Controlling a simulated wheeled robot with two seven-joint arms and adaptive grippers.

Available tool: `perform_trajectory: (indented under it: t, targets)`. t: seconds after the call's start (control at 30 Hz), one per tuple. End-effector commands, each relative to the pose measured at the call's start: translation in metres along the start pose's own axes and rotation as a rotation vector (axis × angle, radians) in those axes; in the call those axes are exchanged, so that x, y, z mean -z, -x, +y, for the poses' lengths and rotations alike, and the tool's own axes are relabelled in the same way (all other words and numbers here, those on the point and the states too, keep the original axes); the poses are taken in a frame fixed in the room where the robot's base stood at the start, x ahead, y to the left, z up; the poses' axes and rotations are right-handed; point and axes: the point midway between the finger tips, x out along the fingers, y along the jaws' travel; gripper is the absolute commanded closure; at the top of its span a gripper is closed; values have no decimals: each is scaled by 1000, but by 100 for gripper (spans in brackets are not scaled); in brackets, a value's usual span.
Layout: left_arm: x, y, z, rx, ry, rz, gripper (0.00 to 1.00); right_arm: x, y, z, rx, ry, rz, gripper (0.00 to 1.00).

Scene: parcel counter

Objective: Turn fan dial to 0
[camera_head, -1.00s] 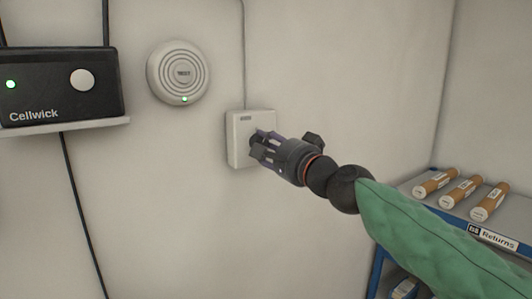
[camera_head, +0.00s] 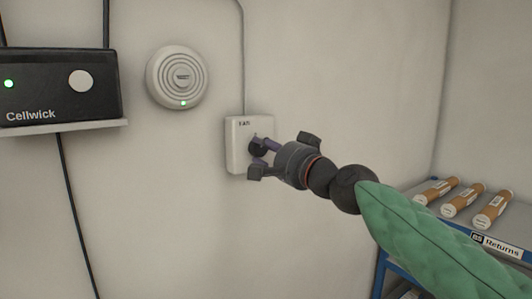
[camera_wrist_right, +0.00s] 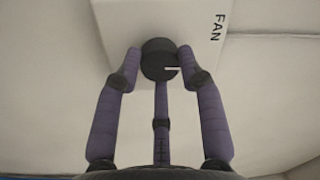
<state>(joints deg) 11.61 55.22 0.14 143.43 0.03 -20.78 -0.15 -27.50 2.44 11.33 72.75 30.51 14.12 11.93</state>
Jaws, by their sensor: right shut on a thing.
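The fan control is a white wall box (camera_head: 236,128) marked FAN, at the middle of the head view. It also shows in the right wrist view (camera_wrist_right: 120,35), turned sideways. A black round dial (camera_wrist_right: 158,58) with a white pointer line sits on its face. In the wrist view the pointer points to the right, towards the FAN lettering side. My right gripper (camera_wrist_right: 162,68) is shut on the dial, its purple fingers around it. In the head view the gripper (camera_head: 258,158) partly hides the dial. Scale marks cannot be read. My left gripper is not in view.
A round white alarm (camera_head: 177,77) with a green light hangs left of the box. A black Cellwick unit (camera_head: 60,85) sits on a small shelf. A blue-edged shelf (camera_head: 455,225) labelled Returns, with several cardboard tubes, stands at the right.

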Motion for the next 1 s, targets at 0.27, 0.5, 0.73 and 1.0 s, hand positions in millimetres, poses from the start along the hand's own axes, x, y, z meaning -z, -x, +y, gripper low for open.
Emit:
perform_trajectory:
  t: [0.27,0.5,0.73,1.0]
  targets:
    - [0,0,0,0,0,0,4,5,2,-3,6,-1,12,38]
    - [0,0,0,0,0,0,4,3,1,-3,5,-1,7,38]
    - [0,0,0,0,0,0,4,3,10,-3,4,-3,7,38]
    - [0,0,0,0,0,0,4,4,50,-2,4,-3,9,38]
